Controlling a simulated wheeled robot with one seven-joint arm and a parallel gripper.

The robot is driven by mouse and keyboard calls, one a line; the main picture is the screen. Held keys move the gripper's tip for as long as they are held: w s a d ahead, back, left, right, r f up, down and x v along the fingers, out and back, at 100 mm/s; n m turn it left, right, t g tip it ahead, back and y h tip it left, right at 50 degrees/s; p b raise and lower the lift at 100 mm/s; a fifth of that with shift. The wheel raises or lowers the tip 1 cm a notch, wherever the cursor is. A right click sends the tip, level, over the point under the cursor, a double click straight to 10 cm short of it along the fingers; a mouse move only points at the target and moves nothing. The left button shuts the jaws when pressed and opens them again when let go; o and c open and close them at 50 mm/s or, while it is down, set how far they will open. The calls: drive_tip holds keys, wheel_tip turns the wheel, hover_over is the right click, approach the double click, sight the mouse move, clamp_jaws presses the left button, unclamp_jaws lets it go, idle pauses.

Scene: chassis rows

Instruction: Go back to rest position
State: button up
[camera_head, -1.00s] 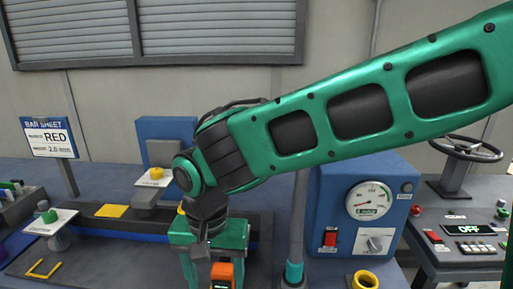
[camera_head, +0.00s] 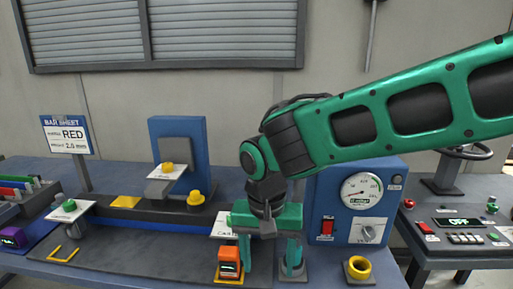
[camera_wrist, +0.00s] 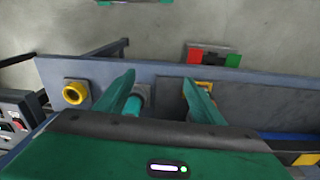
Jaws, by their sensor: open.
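My gripper (camera_head: 268,258) points down over the front of the blue bench, with its green fingers apart and nothing seen between them. In the wrist view my gripper (camera_wrist: 158,86) also shows spread fingers, with the bench's front edge and the floor beyond. My green arm reaches in from the right in the head view. An orange device (camera_head: 229,264) with a small display stands on the bench just left of the fingers. I cannot tell how near it is to the left finger.
A blue gauge box (camera_head: 340,215) and a yellow ring (camera_head: 358,268) are to the right of my gripper. A side console (camera_head: 465,225) reads OFF. A bar sheet sign (camera_head: 66,135) and a blue press (camera_head: 178,140) stand on the left. Coloured plates (camera_head: 20,190) are at far left.

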drive_tip(key=d+r+m, duration=0.2)
drive_tip(key=d, duration=2.1)
drive_tip(key=s+d+f+m, duration=0.2)
drive_tip(key=s+d, duration=1.2)
drive_tip(key=d, duration=0.1)
drive_tip(key=shift+s+d+m+y, duration=0.2)
drive_tip(key=shift+d+m+y, duration=0.1)
drive_tip(key=shift+y, duration=0.1)
drive_tip(key=shift+f, duration=0.1)
drive_tip(key=shift+w+f+g, duration=0.25)
drive_tip(key=shift+w+g, duration=0.05)
drive_tip(key=shift+w, duration=0.35)
